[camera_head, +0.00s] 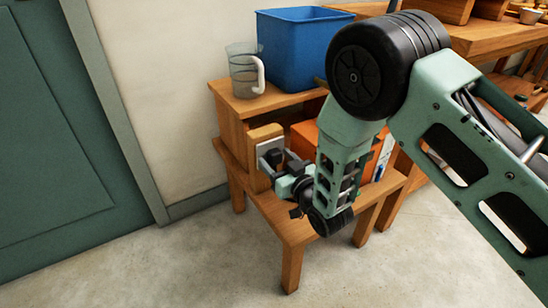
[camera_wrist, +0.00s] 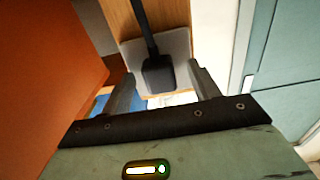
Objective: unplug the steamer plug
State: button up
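The steamer plug (camera_wrist: 158,74) is a black block with a black cord (camera_wrist: 144,25) running up from it in the wrist view. It sits against a grey plate (camera_wrist: 177,45) on a wooden post. The plate (camera_head: 268,146) also shows in the head view, on the side of the small wooden stand. My gripper (camera_wrist: 161,74) is open, with one finger on each side of the plug and a visible gap to each finger. In the head view my gripper (camera_head: 277,166) is right in front of the plate, and the plug cannot be made out clearly there.
A blue bin (camera_head: 295,50) and a clear jug (camera_head: 244,72) stand on the upper shelf. An orange box (camera_head: 305,138) is close beside my arm; an orange surface (camera_wrist: 45,70) fills the left of the wrist view. A green door (camera_head: 60,140) is left. The floor in front is clear.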

grip_shut()
jog(key=v, duration=0.7)
dwell(0.8)
